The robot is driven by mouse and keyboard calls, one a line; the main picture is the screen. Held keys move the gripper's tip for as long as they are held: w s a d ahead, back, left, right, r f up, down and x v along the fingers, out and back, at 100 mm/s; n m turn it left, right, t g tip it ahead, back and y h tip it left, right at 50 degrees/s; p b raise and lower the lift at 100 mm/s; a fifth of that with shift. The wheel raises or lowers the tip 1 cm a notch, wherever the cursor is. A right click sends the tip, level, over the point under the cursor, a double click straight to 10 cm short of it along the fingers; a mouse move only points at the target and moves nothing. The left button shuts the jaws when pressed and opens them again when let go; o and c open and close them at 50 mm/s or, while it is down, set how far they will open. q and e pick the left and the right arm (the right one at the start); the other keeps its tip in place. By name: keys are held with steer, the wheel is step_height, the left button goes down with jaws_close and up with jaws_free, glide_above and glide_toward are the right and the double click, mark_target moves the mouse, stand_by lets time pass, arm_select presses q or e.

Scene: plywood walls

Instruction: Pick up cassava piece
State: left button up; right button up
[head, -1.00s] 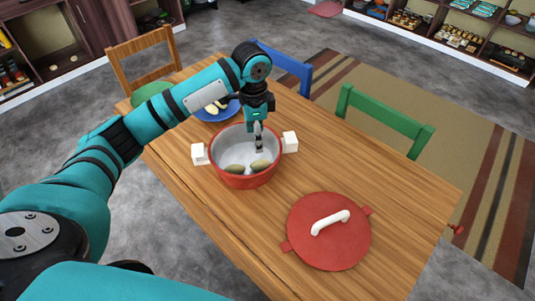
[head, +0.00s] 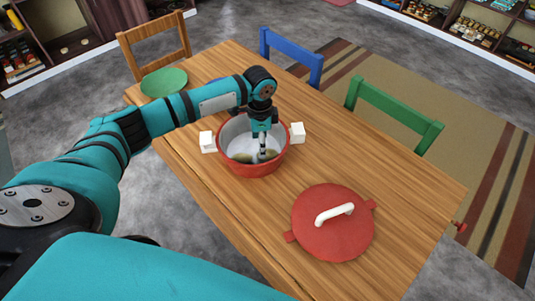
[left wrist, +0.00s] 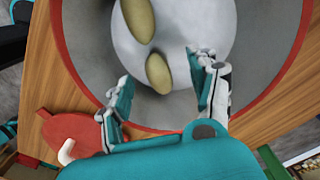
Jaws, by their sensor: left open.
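A red pot (head: 252,170) with a pale grey inside and two white handles stands on the table. Two brownish-yellow cassava pieces lie on its floor; the left wrist view shows one (left wrist: 138,18) near the top edge and another (left wrist: 158,73) closer to me. In the head view they are partly hidden by my gripper. My left gripper (head: 263,156) points down inside the pot. In the left wrist view its open fingers (left wrist: 163,74) stand to either side of the nearer piece, and I see no contact. My right gripper is not in view.
A red lid (head: 310,235) with a white handle lies on the wooden table (head: 400,190) right of the pot. A green plate (head: 163,82) is at the far left, and a mostly hidden blue plate sits behind my arm. Wooden, blue and green chairs surround the table.

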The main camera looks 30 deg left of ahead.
mark_target(268, 155)
arm_select(q)
steer(key=f, duration=0.3)
steer(key=shift+s+d+f+p, duration=0.15)
steer(key=shift+s+f+p, duration=0.2)
steer(key=shift+s+p, duration=0.05)
steer(key=shift+f, duration=0.6)
jaws_close()
